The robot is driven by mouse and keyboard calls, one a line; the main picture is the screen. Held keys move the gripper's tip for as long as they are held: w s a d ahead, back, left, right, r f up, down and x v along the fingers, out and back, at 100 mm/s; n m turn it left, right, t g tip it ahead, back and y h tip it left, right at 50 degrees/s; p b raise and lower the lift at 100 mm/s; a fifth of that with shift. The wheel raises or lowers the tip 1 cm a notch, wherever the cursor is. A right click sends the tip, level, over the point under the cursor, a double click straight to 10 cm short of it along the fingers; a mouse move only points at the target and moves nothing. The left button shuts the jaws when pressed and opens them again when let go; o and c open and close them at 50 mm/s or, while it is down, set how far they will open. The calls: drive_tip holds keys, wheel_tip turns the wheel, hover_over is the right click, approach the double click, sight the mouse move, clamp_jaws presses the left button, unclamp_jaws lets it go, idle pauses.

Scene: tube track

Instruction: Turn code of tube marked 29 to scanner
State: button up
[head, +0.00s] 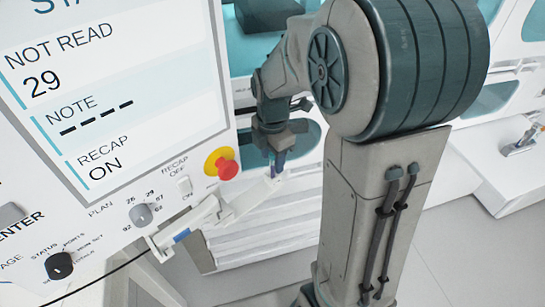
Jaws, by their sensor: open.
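The screen (105,90) at the left reads "NOT READ", "29", "NOTE" with dashes, and "RECAP ON". My gripper (277,153) points down right of the red button, its jaws open. A small, dark purplish-blue upright piece, apparently a tube (279,167), shows just below and between the fingers at the far end of a white track arm. Its number and code are too small to make out, and I cannot tell whether the fingers touch it. A white part with a blue band (182,235) sits at the near end of the track; I cannot tell if it is the scanner.
The panel carries a red stop button (228,169) on yellow, a recap switch (185,187), a grey plan knob (141,215) and a black knob (60,265). My arm covers the middle. A white bench with a small device (522,145) stands at the right; grey floor lies before it.

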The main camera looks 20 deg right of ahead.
drive_tip(key=shift+f, duration=0.45)
drive_tip(key=shift+c, duration=0.3)
clamp_jaws()
drive_tip(key=c, duration=0.6)
unclamp_jaws()
drive_tip(key=shift+c, duration=0.9)
drive_tip(key=shift+r, duration=0.3)
